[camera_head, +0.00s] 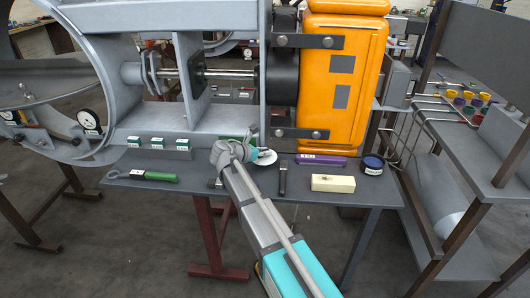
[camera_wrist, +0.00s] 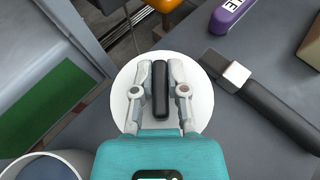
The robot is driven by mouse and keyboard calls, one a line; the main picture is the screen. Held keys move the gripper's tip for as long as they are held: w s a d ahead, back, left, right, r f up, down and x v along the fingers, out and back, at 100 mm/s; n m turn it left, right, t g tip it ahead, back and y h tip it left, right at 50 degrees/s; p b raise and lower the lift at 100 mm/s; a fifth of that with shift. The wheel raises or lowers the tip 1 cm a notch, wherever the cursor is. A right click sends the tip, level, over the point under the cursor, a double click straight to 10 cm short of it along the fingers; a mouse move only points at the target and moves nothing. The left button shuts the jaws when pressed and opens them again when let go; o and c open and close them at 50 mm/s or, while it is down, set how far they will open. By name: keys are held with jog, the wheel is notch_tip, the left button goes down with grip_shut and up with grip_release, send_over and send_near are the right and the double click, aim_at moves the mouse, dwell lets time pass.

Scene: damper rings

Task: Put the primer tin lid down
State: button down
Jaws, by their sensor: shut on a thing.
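The primer tin lid is a white disc with a black bar handle. In the wrist view, the lid (camera_wrist: 203,112) lies under my gripper (camera_wrist: 160,78), whose two fingers are shut on the black handle (camera_wrist: 160,95). In the head view, the lid (camera_head: 267,158) shows beyond my gripper (camera_head: 254,150), above the middle of the grey bench (camera_head: 225,185). I cannot tell whether the lid touches the bench. A round pale rim (camera_wrist: 45,158) shows at the lower left of the wrist view; I cannot tell whether it is the tin.
A black-handled tool (camera_head: 283,178) lies close right of the lid. Beyond are a purple piece (camera_head: 320,159), a cream block (camera_head: 333,183) and a dark blue round container (camera_head: 372,165). A green-handled wrench (camera_head: 150,176) lies left. The orange machine (camera_head: 342,75) stands behind.

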jog(key=shift+f, duration=0.15)
jog(key=shift+f+b, duration=0.6)
jog(key=shift+b, duration=0.15)
jog(key=shift+f, duration=0.25)
dwell(0.4)
jog(key=c, duration=0.6)
grip_release()
jog(key=c, duration=0.4)
jog(key=shift+s+a+r, duration=0.15)
jog(key=shift+a, duration=0.05)
